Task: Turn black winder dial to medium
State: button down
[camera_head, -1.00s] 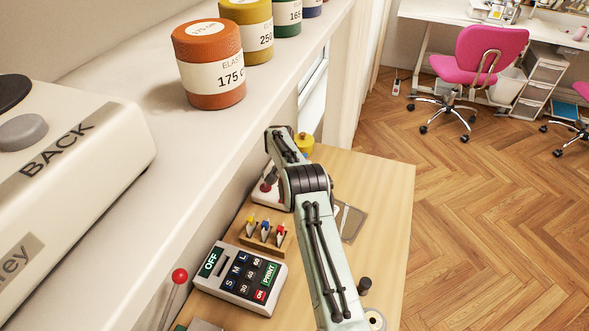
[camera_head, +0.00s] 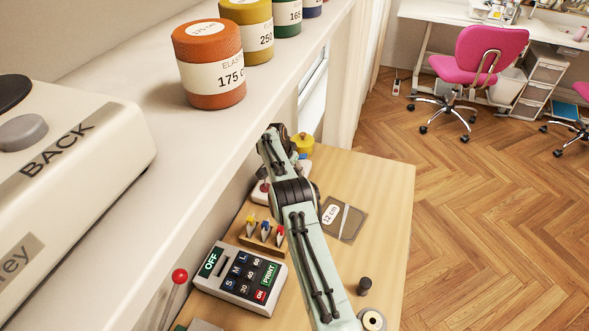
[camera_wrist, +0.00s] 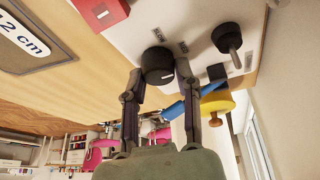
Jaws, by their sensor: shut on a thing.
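The black winder dial (camera_wrist: 157,66) is a short round knob with a small white mark on its face, on a white panel in the wrist view. Part of the white winder base (camera_head: 262,193) shows left of the arm.
A black knob on a stem (camera_wrist: 228,38) and a yellow part (camera_wrist: 216,104) are to the right of the dial. A red block (camera_wrist: 100,12) is at upper left. A keypad box (camera_head: 240,278) and a "12 cm" card (camera_head: 352,222) lie near my arm.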

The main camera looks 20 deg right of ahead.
jog(key=c, duration=0.8)
grip_release()
jog(key=v, duration=1.2)
